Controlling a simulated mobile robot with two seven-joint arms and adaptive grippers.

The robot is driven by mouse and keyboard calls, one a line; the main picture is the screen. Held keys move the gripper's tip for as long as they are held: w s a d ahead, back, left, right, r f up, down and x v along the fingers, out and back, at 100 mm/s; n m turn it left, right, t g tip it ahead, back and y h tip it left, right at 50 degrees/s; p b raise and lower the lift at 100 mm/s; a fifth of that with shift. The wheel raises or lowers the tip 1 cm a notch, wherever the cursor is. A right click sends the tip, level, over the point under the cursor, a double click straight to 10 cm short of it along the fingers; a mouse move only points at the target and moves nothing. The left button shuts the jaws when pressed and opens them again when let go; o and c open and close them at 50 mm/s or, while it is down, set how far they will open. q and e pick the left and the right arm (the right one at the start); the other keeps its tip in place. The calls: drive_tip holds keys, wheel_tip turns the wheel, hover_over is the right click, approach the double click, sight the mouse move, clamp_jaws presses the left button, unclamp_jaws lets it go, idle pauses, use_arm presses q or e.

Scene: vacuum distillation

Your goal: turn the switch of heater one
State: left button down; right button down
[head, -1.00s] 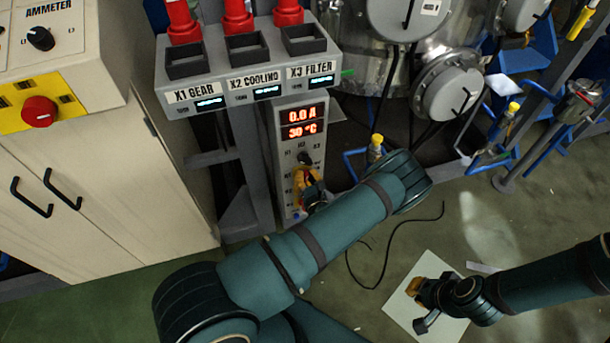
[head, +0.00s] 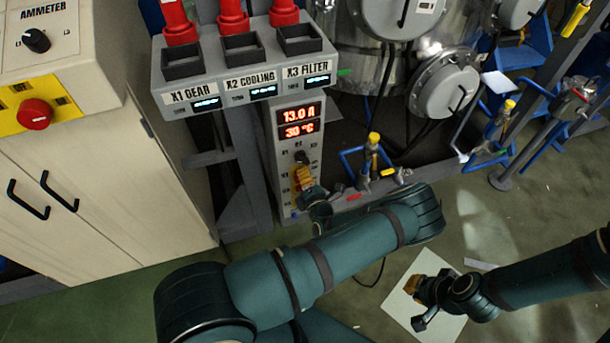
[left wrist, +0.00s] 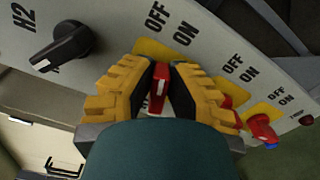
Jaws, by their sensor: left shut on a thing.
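The heater panel (head: 284,150) is a narrow grey upright box with red readouts showing 13.0 A and 30 °C. My left gripper (head: 303,180) is at the panel's lower part. In the left wrist view, my left gripper (left wrist: 161,90) has its yellow ribbed fingers closed on a red switch (left wrist: 158,88) beside OFF and ON labels. The fingers hide part of that switch and its row label. A black knob (left wrist: 62,46) marked H2 is to the left. My right gripper (head: 418,290) is at the lower right, away from the panel; its finger opening is too small to judge.
More switches sit right of the held one, including a red and blue one (left wrist: 262,128). Above the panel is a grey console (head: 245,75) labelled X1 GEAR, X2 COOLING, X3 FILTER. A cream cabinet (head: 95,180) stands left. Blue pipework with yellow-topped valves (head: 373,150) is close on the right.

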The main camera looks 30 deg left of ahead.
use_arm(q)
drive_tip(key=shift+f+m, duration=0.15)
drive_tip(key=shift+m, duration=1.75)
drive_tip(key=c, duration=1)
unclamp_jaws()
drive_tip(key=shift+o, duration=0.2)
drive_tip(key=v, duration=1.2)
